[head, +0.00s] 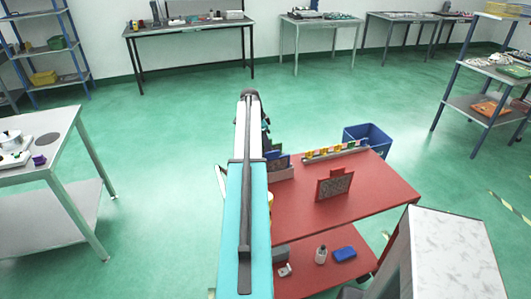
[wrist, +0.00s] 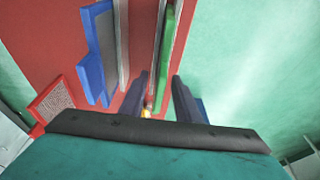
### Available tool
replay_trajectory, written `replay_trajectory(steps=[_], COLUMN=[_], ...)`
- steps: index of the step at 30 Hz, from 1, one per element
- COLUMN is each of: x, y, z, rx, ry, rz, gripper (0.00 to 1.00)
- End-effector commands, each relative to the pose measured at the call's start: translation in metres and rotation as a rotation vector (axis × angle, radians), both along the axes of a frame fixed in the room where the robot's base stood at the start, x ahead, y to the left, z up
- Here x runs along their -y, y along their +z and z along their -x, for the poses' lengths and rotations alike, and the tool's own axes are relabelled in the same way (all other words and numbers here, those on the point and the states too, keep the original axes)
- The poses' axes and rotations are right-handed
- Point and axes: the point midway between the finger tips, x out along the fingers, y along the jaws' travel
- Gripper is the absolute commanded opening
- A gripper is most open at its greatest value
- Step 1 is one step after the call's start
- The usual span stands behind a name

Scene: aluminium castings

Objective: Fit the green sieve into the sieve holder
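In the wrist view, the green sieve (wrist: 167,60) shows as a narrow upright strip, seen nearly edge-on. My gripper (wrist: 160,76) has its two dark fingers apart, one on each side of the green strip, with gaps showing. I see no clear contact. Grey strips (wrist: 123,40) stand beside the sieves; I cannot tell which belong to the sieve holder. A blue sieve (wrist: 100,50) is left of the fingers. In the head view, my arm hides the gripper and the green sieve; a grey holder with a blue piece (head: 282,164) shows just right of the arm.
A red-framed sieve (head: 335,185) stands on the red table (head: 375,190). A rail with small coloured pieces (head: 337,150) lies along its far edge, with a blue crate (head: 368,138) behind. The table's right part is clear. A bottle (head: 321,255) and blue item (head: 344,254) are on the lower shelf.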

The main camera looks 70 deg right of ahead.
Motion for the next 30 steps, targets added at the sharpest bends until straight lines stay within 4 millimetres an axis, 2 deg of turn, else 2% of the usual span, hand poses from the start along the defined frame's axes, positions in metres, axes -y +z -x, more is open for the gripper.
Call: replay_trajectory(steps=[7, 23, 24, 29, 30], x=[0.002, 0.002, 0.002, 0.002, 0.002], y=[-0.015, -0.016, -0.016, -0.016, -0.016], z=[0.003, 0.002, 0.002, 0.002, 0.002], rx=[0.0, 0.0, 0.0, 0.0, 0.0], ry=[0.0, 0.001, 0.001, 0.001, 0.001], rz=[0.0, 0.001, 0.001, 0.001, 0.001], gripper=[0.3, 0.3, 0.28, 0.01, 0.0])
